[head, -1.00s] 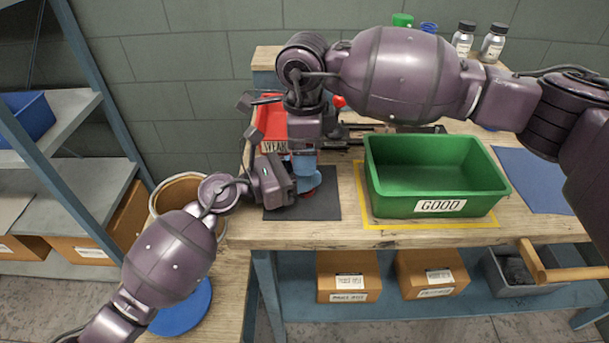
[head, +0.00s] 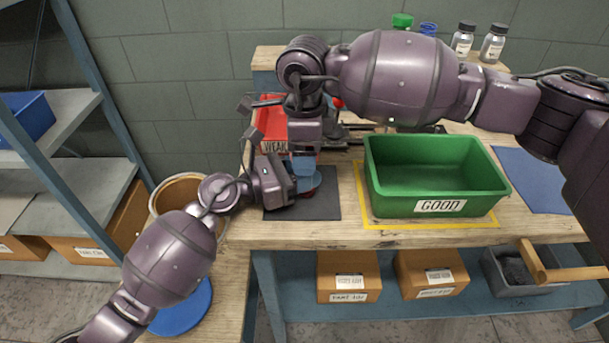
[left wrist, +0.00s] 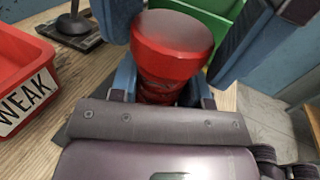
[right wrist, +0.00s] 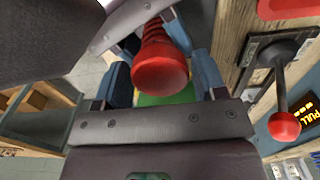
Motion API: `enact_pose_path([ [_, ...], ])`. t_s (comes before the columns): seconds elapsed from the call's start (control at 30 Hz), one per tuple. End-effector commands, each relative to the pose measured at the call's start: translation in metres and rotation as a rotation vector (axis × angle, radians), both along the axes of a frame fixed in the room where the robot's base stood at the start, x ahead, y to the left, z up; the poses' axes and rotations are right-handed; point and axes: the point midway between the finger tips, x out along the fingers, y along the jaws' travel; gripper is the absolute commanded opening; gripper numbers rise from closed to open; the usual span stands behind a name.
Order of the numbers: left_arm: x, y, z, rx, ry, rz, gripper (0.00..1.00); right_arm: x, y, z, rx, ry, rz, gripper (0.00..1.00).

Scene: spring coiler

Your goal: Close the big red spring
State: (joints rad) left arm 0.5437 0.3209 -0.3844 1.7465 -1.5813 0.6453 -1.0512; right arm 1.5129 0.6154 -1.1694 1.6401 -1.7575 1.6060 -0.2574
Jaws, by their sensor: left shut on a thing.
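The big red spring has a broad round red cap (left wrist: 172,42) and stands on the dark mat (head: 325,207). In the head view my grippers mostly hide it. In the right wrist view its cap (right wrist: 160,78) and coils show. My left gripper (head: 298,184) comes in low from the left, its fingers (left wrist: 165,92) shut on the spring below the cap. My right gripper (head: 304,165) points down from above. In the right wrist view its blue fingers (right wrist: 163,82) are spread, one on each side of the cap, with a little gap visible.
A red bin marked WEAK (head: 268,118) stands behind my grippers. A green bin marked GOOD (head: 435,205) is to the right on a yellow outline. A lever with a red knob (right wrist: 284,127) is close beside my right gripper. Bottles (head: 492,44) stand at the back.

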Motion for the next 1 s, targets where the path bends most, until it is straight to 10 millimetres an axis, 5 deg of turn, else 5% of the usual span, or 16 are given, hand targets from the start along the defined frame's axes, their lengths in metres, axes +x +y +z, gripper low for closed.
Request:
enact_pose_path([
  [0.1,0.000,0.000,0.000,0.000,0.000,0.000,0.00,0.000,0.000,0.000,0.000,0.000,0.000,0.83],
  [0.53,0.000,0.000,0.000,0.000,0.000,0.000,0.00,0.000,0.000,0.010,0.000,-0.001,0.000,0.84],
  [1.0,0.000,0.000,0.000,0.000,0.000,0.000,0.00,0.000,0.000,0.093,0.000,-0.003,0.000,0.84],
])
